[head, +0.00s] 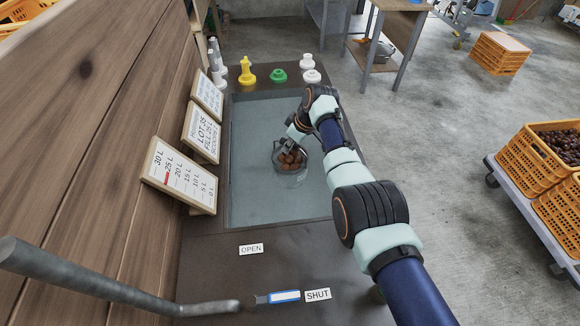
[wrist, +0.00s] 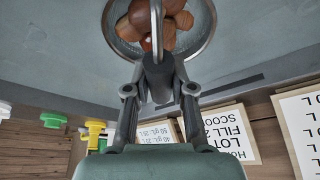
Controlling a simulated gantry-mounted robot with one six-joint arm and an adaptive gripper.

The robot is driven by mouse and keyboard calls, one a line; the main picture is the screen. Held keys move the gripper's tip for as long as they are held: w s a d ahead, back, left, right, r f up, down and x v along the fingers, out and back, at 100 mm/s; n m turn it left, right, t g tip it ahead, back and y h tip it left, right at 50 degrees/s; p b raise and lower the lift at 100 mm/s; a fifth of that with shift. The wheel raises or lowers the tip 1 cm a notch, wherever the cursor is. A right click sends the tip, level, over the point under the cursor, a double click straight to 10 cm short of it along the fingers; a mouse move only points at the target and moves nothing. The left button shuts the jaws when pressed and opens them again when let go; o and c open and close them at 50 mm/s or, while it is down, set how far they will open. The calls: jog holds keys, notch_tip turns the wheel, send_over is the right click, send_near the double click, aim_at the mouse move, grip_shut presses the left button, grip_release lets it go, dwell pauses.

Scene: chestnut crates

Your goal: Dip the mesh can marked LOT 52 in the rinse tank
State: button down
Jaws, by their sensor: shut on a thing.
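A round, see-through mesh can (head: 305,168) with brown chestnuts in it is at the middle of the grey-blue rinse tank (head: 262,205). In the wrist view the rim of the can (wrist: 207,45) shows at the top, with a handle standing over the chestnuts. My gripper (head: 288,143) reaches over the can from above and is shut on its handle; the gripper also shows in the wrist view (wrist: 157,58). I cannot see a lot mark on the can, nor tell how deep it sits in the tank.
Sign boards (head: 201,131) lean along the left wall; one reads LOT 35, another (head: 180,177) is a litre scale with red at 25 L. A lever (head: 120,290) lies in front by OPEN and SHUT labels. Yellow (head: 246,72), green and white fittings stand behind the tank.

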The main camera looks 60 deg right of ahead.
jog(key=shift+f+b, duration=0.55)
jog(key=shift+r, duration=0.15)
jog(key=shift+r+p, duration=0.5)
jog(key=shift+p, duration=0.05)
jog(key=shift+f, duration=0.15)
dwell(0.4)
jog(key=shift+f+b, duration=0.5)
jog(key=shift+b, duration=0.1)
jog(key=shift+r, duration=0.2)
jog(key=shift+r+p, duration=0.45)
jog(key=shift+p, duration=0.15)
